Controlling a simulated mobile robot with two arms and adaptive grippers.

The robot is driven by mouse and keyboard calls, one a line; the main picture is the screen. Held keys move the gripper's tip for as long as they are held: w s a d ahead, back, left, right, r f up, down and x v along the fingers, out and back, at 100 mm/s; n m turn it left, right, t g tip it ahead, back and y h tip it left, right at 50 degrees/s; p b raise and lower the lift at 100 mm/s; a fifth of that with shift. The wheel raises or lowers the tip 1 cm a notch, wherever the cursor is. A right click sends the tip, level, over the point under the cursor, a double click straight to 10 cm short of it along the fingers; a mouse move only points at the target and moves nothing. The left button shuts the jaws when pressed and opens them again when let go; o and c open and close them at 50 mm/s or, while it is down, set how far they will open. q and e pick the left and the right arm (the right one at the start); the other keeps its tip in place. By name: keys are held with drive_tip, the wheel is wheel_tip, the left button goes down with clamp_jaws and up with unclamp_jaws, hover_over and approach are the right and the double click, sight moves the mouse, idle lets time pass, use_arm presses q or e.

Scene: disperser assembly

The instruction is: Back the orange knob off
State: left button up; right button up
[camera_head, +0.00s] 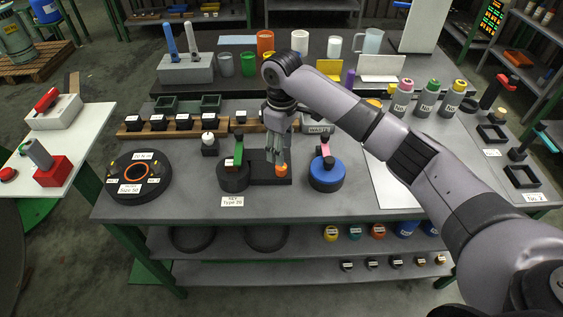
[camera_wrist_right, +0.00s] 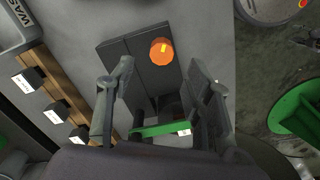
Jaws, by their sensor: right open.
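The orange knob (camera_head: 281,171) stands on a dark block (camera_head: 262,180) near the front middle of the bench. In the right wrist view the knob (camera_wrist_right: 161,52) has a small yellow mark on top and sits on the dark block (camera_wrist_right: 130,55). My right gripper (camera_head: 277,155) points down just behind and above the knob. In the right wrist view the gripper (camera_wrist_right: 160,72) is open, its fingers spread to either side with the knob a little beyond the tips. Nothing is between the fingers. My left gripper is not in view.
A black cylinder with a green handle (camera_head: 238,152) stands left of the block, and a blue round part (camera_head: 327,176) stands close on the right. A round black fixture (camera_head: 138,177) lies further left. Bare bench (camera_head: 200,185) shows between it and the cylinder.

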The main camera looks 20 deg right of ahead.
sight(281, 169)
drive_tip(key=f, duration=0.5)
drive_tip(key=shift+s+f+p, duration=0.2)
drive_tip(key=shift+f+p, duration=0.1)
drive_tip(key=shift+w+f, duration=0.1)
drive_tip(key=shift+f, duration=0.5)
drive_tip(key=shift+c, duration=0.4)
clamp_jaws()
